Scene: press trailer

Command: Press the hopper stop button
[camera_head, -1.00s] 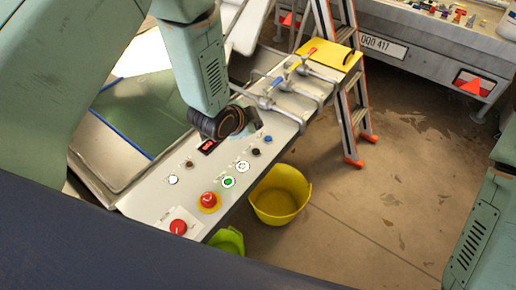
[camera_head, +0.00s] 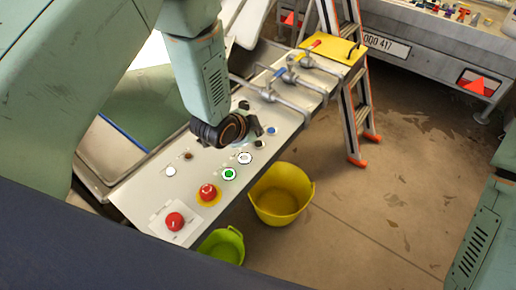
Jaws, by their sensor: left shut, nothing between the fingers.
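A sloping grey control panel (camera_head: 150,205) carries several buttons. A red mushroom button (camera_head: 208,192) sits on a yellow ring, and a red knob (camera_head: 175,221) sits on a white plate at the near end. A green button (camera_head: 229,174), a white-ringed button (camera_head: 245,157), a black button (camera_head: 260,144) and a blue button (camera_head: 271,131) run up the right edge. A white button (camera_head: 171,172) and a brown one (camera_head: 188,156) are further left. The labels are too small to read. My left gripper (camera_head: 254,127) is shut and empty above the panel, partly hidden by its wrist. My right gripper is out of view.
Pipes with valve handles (camera_head: 290,76) cross the panel's far end. A yellow bucket (camera_head: 282,194) and a green bucket (camera_head: 222,246) stand beside the panel. A stepladder (camera_head: 350,110) and a trailer (camera_head: 430,50) stand behind. The floor at right is clear.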

